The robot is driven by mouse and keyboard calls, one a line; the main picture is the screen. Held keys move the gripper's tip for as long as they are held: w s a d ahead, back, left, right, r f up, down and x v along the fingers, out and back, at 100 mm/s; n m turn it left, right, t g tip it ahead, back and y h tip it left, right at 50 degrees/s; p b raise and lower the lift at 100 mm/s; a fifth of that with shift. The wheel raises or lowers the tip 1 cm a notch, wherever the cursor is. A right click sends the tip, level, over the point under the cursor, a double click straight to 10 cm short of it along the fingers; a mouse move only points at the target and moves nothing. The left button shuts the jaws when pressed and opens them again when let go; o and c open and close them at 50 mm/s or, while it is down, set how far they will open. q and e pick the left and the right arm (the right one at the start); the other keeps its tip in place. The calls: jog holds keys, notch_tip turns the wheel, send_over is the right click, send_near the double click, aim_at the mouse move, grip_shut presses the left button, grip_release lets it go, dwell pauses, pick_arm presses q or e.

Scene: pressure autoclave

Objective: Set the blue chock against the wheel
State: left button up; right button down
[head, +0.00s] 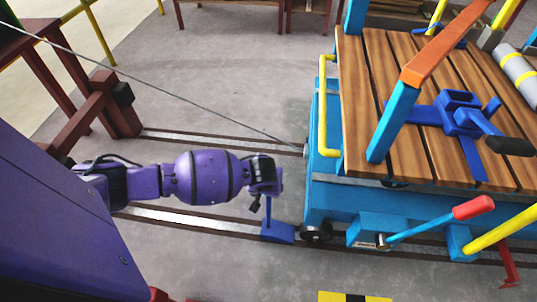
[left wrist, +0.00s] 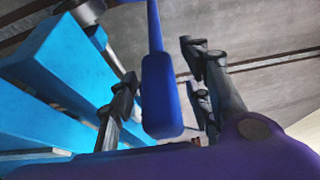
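The blue chock (head: 278,233) sits low on the near rail, just left of the cart's dark wheel (head: 316,233). A narrow gap seems to show between them. The chock's thin upright handle rises to my left gripper (head: 262,198). In the left wrist view the handle's thicker blue grip (left wrist: 163,95) lies between the two fingers of my left gripper (left wrist: 160,85). My right gripper is not in view.
The blue cart (head: 325,190) with a plank deck (head: 370,130) stands right of the chock. A red-tipped lever (head: 440,220) sticks out on its near side. A cable (head: 190,97) runs to the cart's left end. The rails (head: 190,220) left of the chock are bare.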

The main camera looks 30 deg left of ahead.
pick_arm(q)
jog(key=p+v, duration=0.5)
jog(key=v, duration=0.7)
jog(key=s+d+f+m+h, duration=0.1)
jog(key=s+d+f, duration=0.2)
jog(key=s, duration=0.4)
jog(key=s+d+f+m+h, duration=0.1)
jog(key=s+d+f+h, duration=0.2)
jog(key=s, duration=0.4)
jog(key=s+d+f+m, duration=0.1)
jog(key=s+d+f, duration=0.25)
jog(key=s, duration=0.45)
jog(key=s+a+r+m+t+y, duration=0.1)
jog(key=s+r, duration=0.1)
jog(key=s, duration=0.6)
jog(key=s+a+r+m+t+y, duration=0.1)
jog(key=s+a+r, duration=0.1)
jog(key=s, duration=0.7)
jog(key=shift+s+a, duration=0.2)
jog(key=shift+a, duration=0.05)
